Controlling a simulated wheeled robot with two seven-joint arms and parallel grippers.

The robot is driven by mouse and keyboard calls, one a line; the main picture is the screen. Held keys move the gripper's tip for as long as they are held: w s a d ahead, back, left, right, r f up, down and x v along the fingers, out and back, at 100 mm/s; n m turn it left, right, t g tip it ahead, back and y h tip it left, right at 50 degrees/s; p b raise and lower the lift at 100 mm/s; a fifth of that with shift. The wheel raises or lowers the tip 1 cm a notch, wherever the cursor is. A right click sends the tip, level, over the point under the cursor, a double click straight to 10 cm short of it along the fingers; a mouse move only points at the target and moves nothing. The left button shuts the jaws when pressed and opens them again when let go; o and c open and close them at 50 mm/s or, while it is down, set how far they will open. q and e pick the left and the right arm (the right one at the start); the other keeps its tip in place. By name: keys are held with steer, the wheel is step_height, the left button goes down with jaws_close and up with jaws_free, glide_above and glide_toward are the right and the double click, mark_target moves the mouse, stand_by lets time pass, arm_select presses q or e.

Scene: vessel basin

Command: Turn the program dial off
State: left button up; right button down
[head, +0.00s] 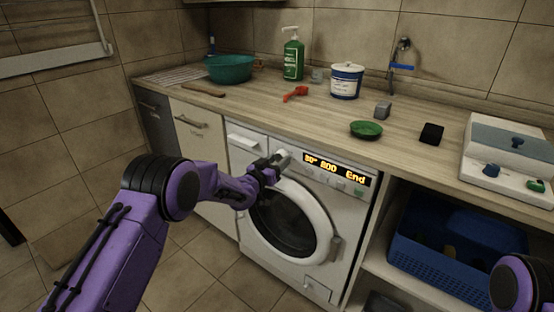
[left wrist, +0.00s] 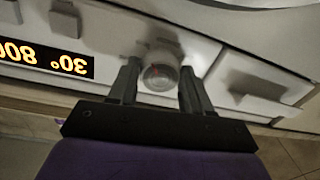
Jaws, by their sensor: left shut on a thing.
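The washing machine (head: 345,216) is white with a round door and a lit display (head: 336,169) reading "30° 800 End". The program dial (left wrist: 160,74) is a round pale knob with a small red mark, left of the display in the head view. My left gripper (head: 275,166) is at the dial, its two dark fingers on either side of it in the left wrist view (left wrist: 158,88), shut on it. In the head view the gripper partly hides the dial. The display shows upside down in the left wrist view (left wrist: 45,58). My right gripper is not in view.
The wooden counter (head: 300,115) above holds a teal basin (head: 229,69), a green pump bottle (head: 293,58), a white tub (head: 346,80), a red tool (head: 295,94) and a green dish (head: 366,130). A blue crate (head: 440,270) sits on the shelf right of the machine.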

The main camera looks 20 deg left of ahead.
arm_select(q)
steer(key=n, duration=0.2)
steer(key=shift+r+n+p, duration=0.1)
steer(key=shift+n+p, duration=0.25)
steer(key=shift+n, duration=0.05)
steer(key=n, duration=0.3)
steer(key=shift+n+g+p, duration=0.3)
steer(key=n, duration=0.6)
steer(key=shift+r, duration=0.1)
steer(key=n, duration=0.3)
steer(key=shift+g+h, duration=0.3)
steer(key=n+b, duration=0.1)
steer(key=n, duration=0.2)
steer(key=shift+n, duration=0.4)
steer(key=n+h+b, duration=0.1)
steer(key=n, duration=0.3)
steer(key=shift+a+r+n, duration=0.1)
steer(key=shift+n, duration=0.3)
steer(key=shift+n+b, duration=0.35)
steer(key=shift+n, duration=0.75)
steer(key=shift+r, duration=0.1)
